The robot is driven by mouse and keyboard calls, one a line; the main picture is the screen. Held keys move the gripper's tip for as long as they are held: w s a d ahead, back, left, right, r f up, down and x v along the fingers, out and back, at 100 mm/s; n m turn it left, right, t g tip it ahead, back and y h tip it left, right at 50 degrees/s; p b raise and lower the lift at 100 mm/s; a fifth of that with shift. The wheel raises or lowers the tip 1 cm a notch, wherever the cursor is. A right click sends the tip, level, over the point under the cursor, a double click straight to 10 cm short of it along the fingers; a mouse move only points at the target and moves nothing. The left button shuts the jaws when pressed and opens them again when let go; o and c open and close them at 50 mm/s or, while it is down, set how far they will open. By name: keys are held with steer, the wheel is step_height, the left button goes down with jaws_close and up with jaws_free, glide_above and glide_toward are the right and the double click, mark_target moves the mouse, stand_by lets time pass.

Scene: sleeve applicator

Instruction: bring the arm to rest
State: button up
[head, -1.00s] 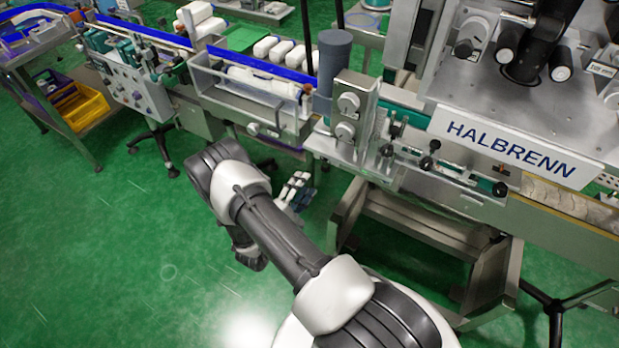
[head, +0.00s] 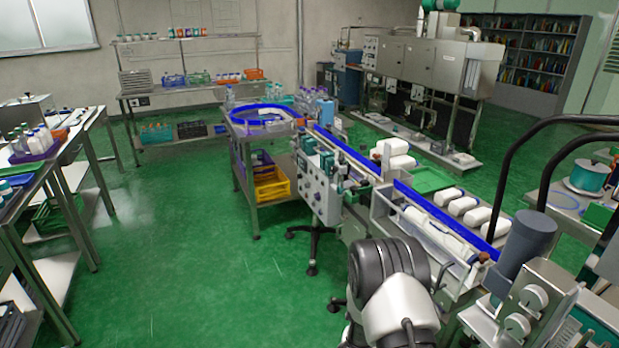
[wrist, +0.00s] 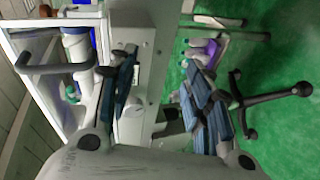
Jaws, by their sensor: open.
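My arm (head: 392,290) shows at the bottom of the head view, bent in front of the conveyor line. My gripper is hidden in that view. In the wrist view my gripper (wrist: 165,95) is open, its two blue-padded fingers wide apart with nothing between them. The green floor and a dark stand foot (wrist: 270,97) show beyond the right finger.
The conveyor's trough (head: 378,212) and a grey cylinder (head: 526,243) stand close by my arm. A control box (head: 322,190) on a stand is beyond. A steel table (head: 240,150) holds a blue-rimmed ring. The green floor (head: 190,250) at left is clear.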

steer(key=w+a+r+m+t+y, duration=0.1)
steer(key=w+a+r+y, duration=0.3)
steer(key=r, duration=0.3)
steer(key=w+a+r+m+t+y, duration=0.1)
steer(key=w+a+r+y, duration=0.15)
steer(key=a+r, duration=0.4)
steer(key=s+a+r+y, duration=0.5)
steer(key=s+a+r, duration=0.1)
steer(key=r, duration=0.4)
steer(key=s+a+r+m+g+y, duration=0.1)
steer(key=s+a+r, duration=0.15)
steer(key=s, duration=0.55)
steer(key=s+a+r+g+y, duration=0.15)
steer(key=s+r, duration=0.25)
steer(key=s, duration=0.4)
steer(key=s+d+m+g+h, duration=0.2)
steer(key=s+d+g, duration=0.1)
steer(key=s, duration=1.3)
steer(key=shift+s+d+f, duration=0.15)
steer(key=shift+s+d, duration=0.05)
steer(key=shift+d, duration=0.15)
